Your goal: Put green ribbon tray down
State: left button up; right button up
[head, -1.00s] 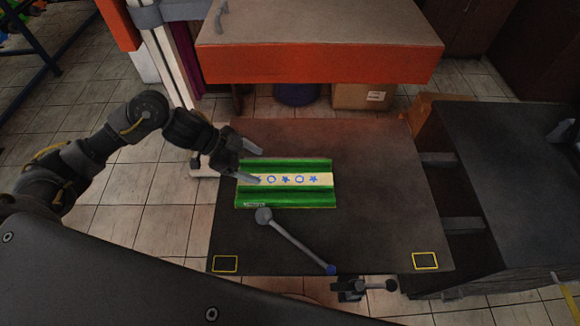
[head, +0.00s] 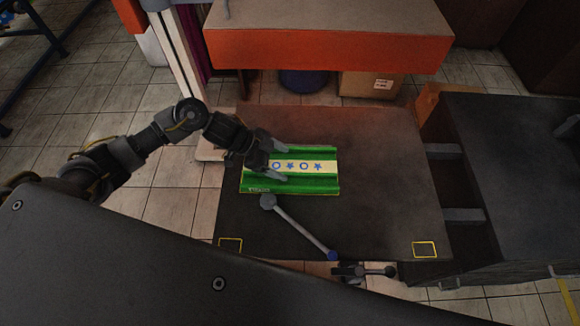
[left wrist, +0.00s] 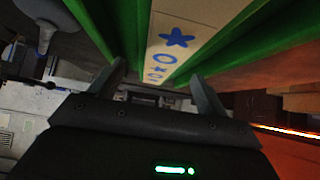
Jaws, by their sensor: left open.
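The green ribbon tray (head: 312,182) lies on the dark tabletop, left of its middle. A pale strip (head: 303,167) with blue stars and rings runs along it between green sides. My left gripper (head: 284,163) is open over the tray's left part, one finger toward each long side. In the left wrist view, the open fingers (left wrist: 160,85) point toward the tray's green sides (left wrist: 125,35), with the strip between them. Contact between fingers and tray cannot be told.
Yellow squares mark the front corners. An orange-fronted block (head: 330,50) overhangs behind, and a dark cabinet (head: 500,180) stands right. The tabletop's right side is clear.

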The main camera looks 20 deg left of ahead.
pick_arm(q)
jog(key=shift+x, duration=1.35)
jog(key=c, duration=1.4)
jog(key=shift+r, duration=0.1)
jog(key=shift+r, duration=0.5)
jog(key=r, duration=0.2)
jog(key=shift+s+a+r+b, duration=0.2)
jog(key=shift+s+r+b, duration=0.1)
jog(key=shift+r, duration=0.1)
jog(key=s+a+r, duration=0.2)
jog(key=s+r, duration=0.1)
jog(key=s, duration=0.1)
jog(key=s+a+r, duration=0.2)
jog(key=s+r, duration=0.1)
jog(key=s+a+r+b, duration=0.1)
jog(key=s+a+r, duration=0.1)
jog(key=s+r, duration=0.1)
jog(key=shift+s+a, duration=0.25)
jog(key=shift+s, duration=0.6)
